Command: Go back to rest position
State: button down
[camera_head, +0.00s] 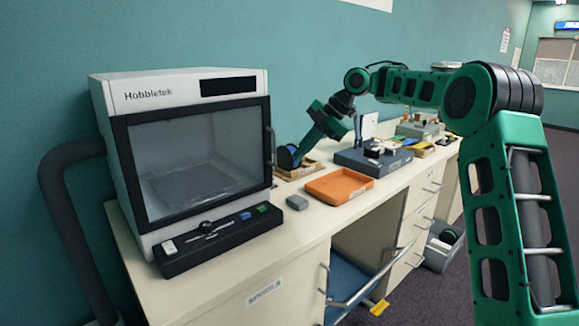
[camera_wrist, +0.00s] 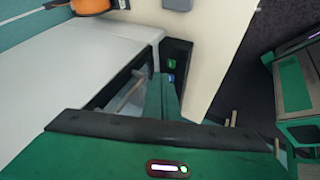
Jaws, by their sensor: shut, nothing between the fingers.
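The counter (camera_head: 290,230) carries an orange tray (camera_head: 339,187), a small grey block (camera_head: 297,202), a dark grey base (camera_head: 372,162) with parts, and several items behind. A blue chair (camera_head: 345,278) sits under the counter. A grey bin (camera_head: 443,246) stands on the floor.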

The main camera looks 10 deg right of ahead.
jog(key=s+d+f+m+h, duration=0.2)
jog(key=s+d+m+h, duration=0.1)
jog(key=s+d+m, duration=0.85)
jog(key=s+d+f+m+h, duration=0.3)
jog(key=s+d+m, duration=0.5)
jog(key=s, duration=0.6)
jog(key=s+d+f+m, duration=0.2)
jog(key=s+f+m, duration=0.1)
jog(key=s, duration=0.5)
jog(key=s+d+f+m+g, duration=0.1)
jog(key=s+d+f+m, duration=0.1)
jog(key=s, duration=0.7)
jog(key=s+d+f+m, duration=0.2)
jog(key=s+f+m, duration=0.2)
jog(key=s, duration=0.4)
jog(key=shift+s+d+f+m+g+h, duration=0.35)
jog(key=shift+s+m+g+h, duration=0.05)
jog(key=shift+m, duration=0.45)
